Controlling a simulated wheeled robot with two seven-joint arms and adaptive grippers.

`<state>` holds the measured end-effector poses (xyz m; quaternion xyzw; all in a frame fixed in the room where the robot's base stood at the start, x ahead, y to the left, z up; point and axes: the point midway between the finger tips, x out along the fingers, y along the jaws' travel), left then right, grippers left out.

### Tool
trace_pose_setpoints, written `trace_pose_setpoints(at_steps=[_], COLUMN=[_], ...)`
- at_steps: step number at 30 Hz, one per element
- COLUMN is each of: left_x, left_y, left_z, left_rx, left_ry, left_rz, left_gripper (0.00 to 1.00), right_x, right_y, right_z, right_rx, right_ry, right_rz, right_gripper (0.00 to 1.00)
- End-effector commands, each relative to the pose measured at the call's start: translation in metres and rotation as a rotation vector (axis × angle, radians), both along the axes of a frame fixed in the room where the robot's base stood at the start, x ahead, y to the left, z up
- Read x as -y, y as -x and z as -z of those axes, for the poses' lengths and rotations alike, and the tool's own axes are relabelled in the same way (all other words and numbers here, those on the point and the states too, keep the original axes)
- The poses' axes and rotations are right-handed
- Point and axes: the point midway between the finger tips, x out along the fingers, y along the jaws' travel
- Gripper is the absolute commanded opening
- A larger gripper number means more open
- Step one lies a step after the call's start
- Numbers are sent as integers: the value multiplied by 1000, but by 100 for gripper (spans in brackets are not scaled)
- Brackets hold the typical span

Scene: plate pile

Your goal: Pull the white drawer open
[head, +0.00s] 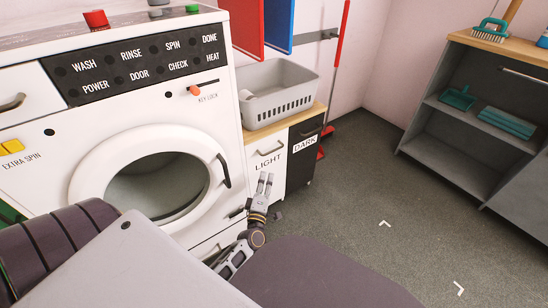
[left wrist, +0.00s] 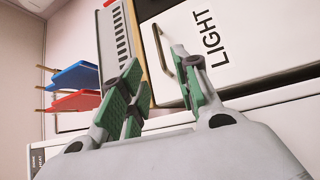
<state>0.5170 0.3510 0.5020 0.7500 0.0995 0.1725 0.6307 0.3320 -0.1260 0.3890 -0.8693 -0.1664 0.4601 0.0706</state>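The white drawer (head: 266,166) marked LIGHT is in the low cabinet right of the washing machine, and its front looks shut. Its curved handle (head: 269,151) is near the top of the front. My left gripper (head: 266,178) is in front of the drawer, fingers pointing up, just below the handle. In the left wrist view the white front (left wrist: 245,45) fills the upper right. The handle (left wrist: 158,42) shows between and beyond the open fingertips (left wrist: 156,58). I cannot tell whether a finger touches it. My right gripper is not in view.
The washing machine (head: 60,135) with its round door stands close on the left. A dark drawer (head: 305,160) marked DARK adjoins the white one. A grey basket (head: 275,105) sits on the cabinet top. Open floor (head: 370,190) lies to the right, before a grey shelf (head: 455,165).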

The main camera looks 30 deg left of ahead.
Motion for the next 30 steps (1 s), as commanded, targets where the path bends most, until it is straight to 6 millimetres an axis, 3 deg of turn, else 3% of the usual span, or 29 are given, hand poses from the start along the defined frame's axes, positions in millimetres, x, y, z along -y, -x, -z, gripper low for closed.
trace_pose_setpoints(at_steps=[17, 30], left_x=[-2, -15], left_y=[-3, -35], left_z=[-2, -6], left_rx=[8, 9], left_ry=[4, 5], left_rz=[-4, -4], left_gripper=[32, 32], right_x=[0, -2], right_y=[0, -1], right_z=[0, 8], right_rx=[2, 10], right_ry=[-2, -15], right_rz=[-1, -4], right_gripper=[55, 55])
